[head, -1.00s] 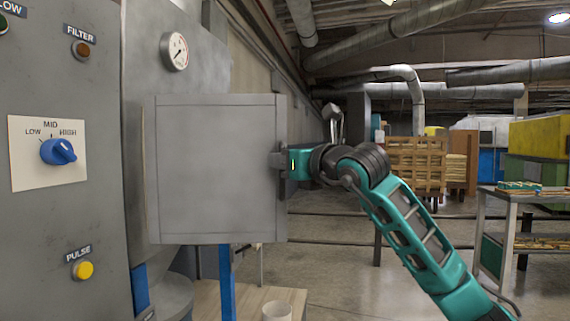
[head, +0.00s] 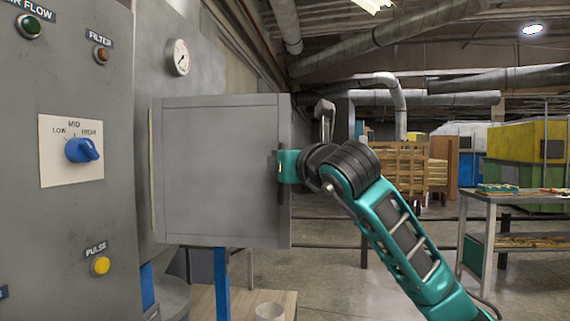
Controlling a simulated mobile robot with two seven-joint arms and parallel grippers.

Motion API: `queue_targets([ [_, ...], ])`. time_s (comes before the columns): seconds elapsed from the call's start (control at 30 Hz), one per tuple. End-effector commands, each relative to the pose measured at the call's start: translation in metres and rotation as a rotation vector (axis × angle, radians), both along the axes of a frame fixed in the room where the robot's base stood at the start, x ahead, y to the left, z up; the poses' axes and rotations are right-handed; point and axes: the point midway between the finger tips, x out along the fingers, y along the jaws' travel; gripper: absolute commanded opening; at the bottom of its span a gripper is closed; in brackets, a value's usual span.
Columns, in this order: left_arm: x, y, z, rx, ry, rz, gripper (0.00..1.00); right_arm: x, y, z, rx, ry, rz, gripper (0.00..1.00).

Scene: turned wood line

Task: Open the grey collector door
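The grey collector door (head: 215,170) is a flat panel facing me, standing out from the grey collector wall on the left. A narrow lighter strip runs down its left edge. My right gripper (head: 283,168) is at the door's right edge, around mid height, with its teal hand against or very near that edge. Its fingers are mostly hidden at the edge, so I cannot see whether they are closed on a handle. My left gripper is out of view.
A control panel with a blue selector knob (head: 82,150) and a yellow pulse button (head: 100,265) stands close on the left. A gauge (head: 180,57) sits above the door. A light cup (head: 270,311) is below. A bench (head: 490,230) stands at the right, beyond open floor.

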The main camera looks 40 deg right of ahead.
Motion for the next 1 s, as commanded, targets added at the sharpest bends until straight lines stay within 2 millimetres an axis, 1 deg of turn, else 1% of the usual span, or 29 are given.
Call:
queue_targets([
  [0.03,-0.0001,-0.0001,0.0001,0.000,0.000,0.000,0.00,0.0007,0.0050,0.0000,-0.002,-0.003,0.013,0.00],
  [0.43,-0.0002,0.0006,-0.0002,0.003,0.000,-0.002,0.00,0.0007,0.0051,-0.0001,-0.001,-0.002,0.011,0.00],
  [0.47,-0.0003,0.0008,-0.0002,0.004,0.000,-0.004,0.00,0.0007,0.0051,-0.0001,-0.002,-0.003,0.011,0.20],
  [0.6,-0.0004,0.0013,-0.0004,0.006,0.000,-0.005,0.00,0.0005,0.0043,-0.0001,-0.001,-0.002,0.009,0.33],
  [0.63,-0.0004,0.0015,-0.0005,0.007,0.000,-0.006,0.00,0.0005,0.0041,-0.0001,-0.001,-0.002,0.008,0.35],
  [1.0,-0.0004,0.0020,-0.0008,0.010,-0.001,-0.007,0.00,-0.0008,0.0018,-0.0002,-0.001,-0.001,0.001,0.35],
])
